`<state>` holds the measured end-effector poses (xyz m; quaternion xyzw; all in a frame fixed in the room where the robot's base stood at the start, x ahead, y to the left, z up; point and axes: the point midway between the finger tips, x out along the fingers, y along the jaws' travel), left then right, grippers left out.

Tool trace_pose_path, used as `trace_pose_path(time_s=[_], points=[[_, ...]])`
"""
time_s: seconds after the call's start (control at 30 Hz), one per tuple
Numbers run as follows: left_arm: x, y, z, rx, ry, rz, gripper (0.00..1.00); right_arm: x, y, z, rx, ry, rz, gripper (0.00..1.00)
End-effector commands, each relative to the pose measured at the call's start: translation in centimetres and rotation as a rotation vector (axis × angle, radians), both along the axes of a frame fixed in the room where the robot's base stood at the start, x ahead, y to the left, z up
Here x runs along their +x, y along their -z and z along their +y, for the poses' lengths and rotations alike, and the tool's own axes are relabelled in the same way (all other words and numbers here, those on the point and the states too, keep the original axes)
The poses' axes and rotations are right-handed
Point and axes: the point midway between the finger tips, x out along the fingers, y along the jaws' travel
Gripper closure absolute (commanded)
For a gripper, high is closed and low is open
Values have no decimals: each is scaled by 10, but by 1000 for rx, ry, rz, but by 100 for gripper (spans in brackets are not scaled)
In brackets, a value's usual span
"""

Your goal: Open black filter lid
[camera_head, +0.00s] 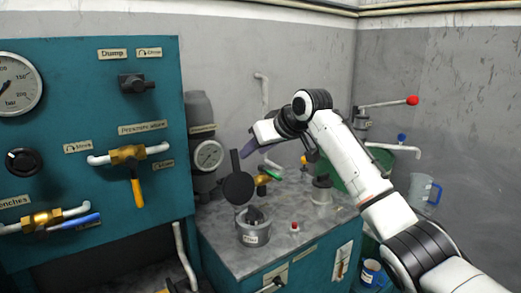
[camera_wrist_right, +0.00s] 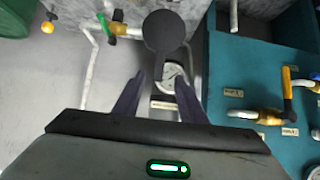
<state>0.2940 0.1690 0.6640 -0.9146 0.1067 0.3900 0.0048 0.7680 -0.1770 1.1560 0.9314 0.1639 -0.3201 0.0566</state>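The black filter lid (camera_head: 238,187) is a round disc with a tab-like handle. It stands raised and roughly upright above the rear of the grey filter pot (camera_head: 253,233), whose mouth is uncovered. My right gripper (camera_head: 249,151) is just right of the lid's handle, with its fingers pointing left. In the right wrist view, the lid (camera_wrist_right: 163,31) lies ahead, and its handle runs down toward the space between the spread fingers of the right gripper (camera_wrist_right: 160,80). The fingers look open; no contact with the handle is clear. My left gripper is out of view.
A teal panel (camera_head: 90,100) with valves and gauges stands at left. A pressure gauge (camera_head: 208,155) is behind the lid. On the counter (camera_head: 222,228) are a small red-topped part (camera_head: 294,226) and a metal cylinder (camera_head: 321,190).

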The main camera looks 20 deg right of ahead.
Motion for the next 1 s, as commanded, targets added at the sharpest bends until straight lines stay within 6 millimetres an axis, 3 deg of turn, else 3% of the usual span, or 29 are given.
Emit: trace_pose_path(time_s=[0.2, 0.53, 0.67, 0.77, 0.87, 1.0], points=[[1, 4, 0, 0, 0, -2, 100, -15, -13, -6, 1, 1, -1, 62], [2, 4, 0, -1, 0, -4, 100, -18, -16, -7, 2, 1, 0, 62], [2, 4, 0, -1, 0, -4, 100, -20, -6, -5, -2, -2, 9, 84], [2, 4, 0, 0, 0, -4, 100, -28, 28, 0, -14, -11, 37, 100], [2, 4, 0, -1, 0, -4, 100, -47, 85, 8, -33, -21, 84, 100], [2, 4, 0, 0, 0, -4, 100, -97, 177, 17, -58, -31, 162, 100]])
